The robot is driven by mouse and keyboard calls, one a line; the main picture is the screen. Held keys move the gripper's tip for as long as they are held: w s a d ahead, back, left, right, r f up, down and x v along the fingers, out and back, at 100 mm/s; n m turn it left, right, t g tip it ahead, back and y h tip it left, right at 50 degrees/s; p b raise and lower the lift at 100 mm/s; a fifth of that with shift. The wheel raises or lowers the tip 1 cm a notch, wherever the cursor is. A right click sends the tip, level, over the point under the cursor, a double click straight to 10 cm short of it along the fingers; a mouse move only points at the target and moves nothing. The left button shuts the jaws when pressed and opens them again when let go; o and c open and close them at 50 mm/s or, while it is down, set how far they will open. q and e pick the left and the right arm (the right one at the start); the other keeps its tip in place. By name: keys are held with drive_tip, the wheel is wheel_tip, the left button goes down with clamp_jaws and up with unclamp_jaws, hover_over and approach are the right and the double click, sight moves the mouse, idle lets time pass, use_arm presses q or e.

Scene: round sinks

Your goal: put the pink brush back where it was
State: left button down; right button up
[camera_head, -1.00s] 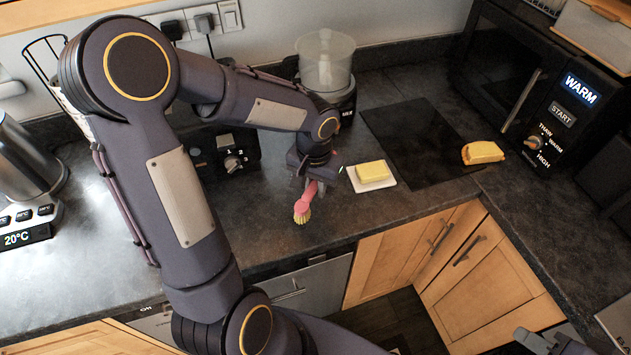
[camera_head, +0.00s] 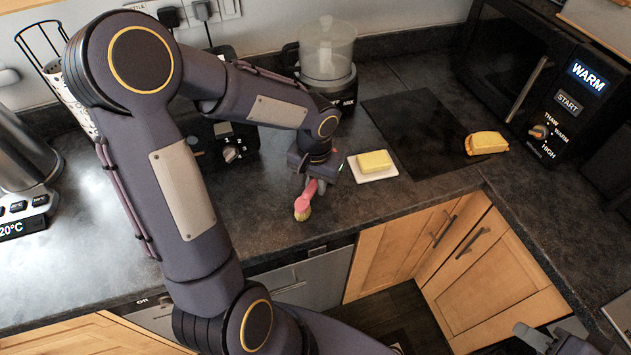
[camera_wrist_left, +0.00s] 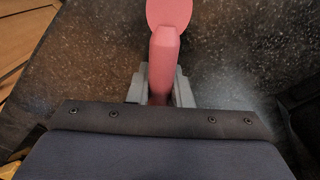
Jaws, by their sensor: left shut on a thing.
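The pink brush (camera_head: 307,197) has a pink handle and pale yellowish bristles. My left gripper (camera_head: 318,184) is shut on its handle, just above or at the dark worktop, left of the butter dish. In the left wrist view the brush (camera_wrist_left: 165,50) stands between the two grey fingers of my left gripper (camera_wrist_left: 160,88), its round pink head pointing away. The bristles are hidden there. Whether the brush touches the worktop is unclear. Part of my right gripper (camera_head: 535,335) shows at the bottom right; its fingers are not clear.
A yellow block on a white dish (camera_head: 385,176) lies right of the brush. A black hob plate (camera_head: 420,135), a yellow sponge-like item (camera_head: 486,143) and a microwave (camera_head: 540,90) are further right. The front worktop is clear.

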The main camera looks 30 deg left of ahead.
use_arm(q)
drive_tip(key=shift+f, duration=0.3)
drive_tip(key=c, duration=1.2)
unclamp_jaws()
drive_tip(key=shift+c, duration=0.2)
wheel_tip(320, 180, up, 7)
drive_tip(key=shift+r+b, duration=0.2)
drive_tip(key=shift+b, duration=0.1)
drive_tip(key=shift+s+r, duration=0.3)
drive_tip(key=shift+r, duration=0.1)
drive_tip(key=shift+t+h, duration=0.6)
drive_tip(key=shift+t, duration=0.3)
drive_tip(key=s+r, duration=0.1)
drive_tip(key=s, duration=0.1)
drive_tip(key=s+r, duration=0.1)
drive_tip(key=s, duration=0.1)
drive_tip(key=s+r, duration=0.1)
drive_tip(key=s, duration=0.1)
drive_tip(key=shift+s+d+r, duration=0.15)
drive_tip(key=shift+s+d, duration=0.05)
drive_tip(key=shift+s, duration=0.05)
drive_tip(key=s+d+t+h, duration=0.2)
drive_tip(key=s+d+t, duration=0.1)
drive_tip(key=s, duration=0.6)
drive_tip(key=shift+d+r+n+t+h, duration=0.2)
drive_tip(key=shift+d+n+t+h, duration=0.1)
drive_tip(key=shift+d, duration=0.05)
